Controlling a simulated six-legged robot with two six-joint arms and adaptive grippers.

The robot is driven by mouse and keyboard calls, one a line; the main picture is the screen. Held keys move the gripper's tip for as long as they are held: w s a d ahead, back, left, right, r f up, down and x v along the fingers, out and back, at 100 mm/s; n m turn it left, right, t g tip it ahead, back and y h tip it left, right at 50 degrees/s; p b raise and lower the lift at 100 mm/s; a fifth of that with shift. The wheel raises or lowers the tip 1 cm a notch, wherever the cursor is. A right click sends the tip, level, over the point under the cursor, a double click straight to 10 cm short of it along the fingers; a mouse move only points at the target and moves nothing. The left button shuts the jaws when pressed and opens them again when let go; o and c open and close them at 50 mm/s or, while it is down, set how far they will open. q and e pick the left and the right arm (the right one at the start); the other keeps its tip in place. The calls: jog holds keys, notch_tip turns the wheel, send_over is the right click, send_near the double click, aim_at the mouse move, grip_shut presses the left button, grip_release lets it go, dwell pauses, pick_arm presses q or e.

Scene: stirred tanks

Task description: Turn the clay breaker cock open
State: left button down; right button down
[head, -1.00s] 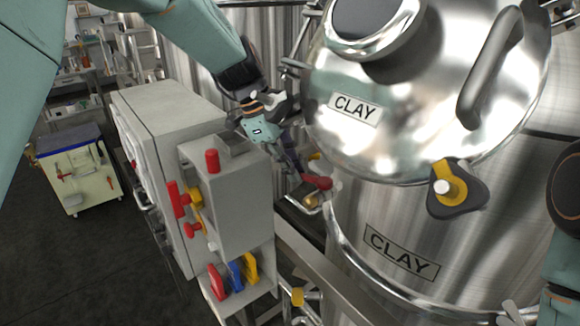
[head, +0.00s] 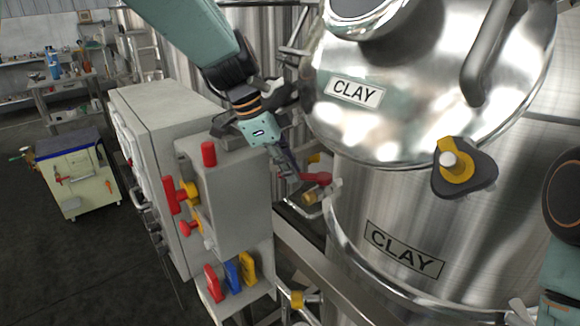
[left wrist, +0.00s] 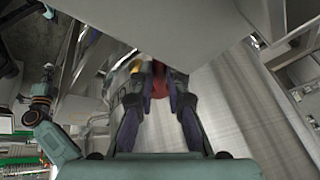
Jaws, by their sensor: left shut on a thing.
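The clay breaker cock shows as a red handle (head: 317,178) on a brass-coloured body (head: 310,197), low beside the steel tank marked CLAY (head: 385,215). My left gripper (head: 298,176) reaches down between the grey cabinet and the tank and is shut on the red handle. In the left wrist view, the left gripper (left wrist: 157,92) has a red piece (left wrist: 159,80) between its fingertips. The fingers partly hide the handle. My right arm shows at the right edge, but I cannot make out its gripper.
A grey control box (head: 222,195) with red and yellow switches stands close left of the left gripper. Red, blue and yellow handles (head: 231,275) sit below it. A yellow-and-black knob (head: 459,167) is on the tank. A tool cart (head: 78,180) stands far left, with open floor around it.

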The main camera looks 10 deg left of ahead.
pick_arm(q)
jog(key=shift+w+r, duration=0.1)
jog(key=shift+r, duration=0.05)
jog(key=c, duration=1.3)
grip_release()
jog(key=shift+s, duration=0.2)
jog(key=shift+c, duration=0.2)
jog(key=shift+w, duration=0.1)
jog(key=v, duration=1.2)
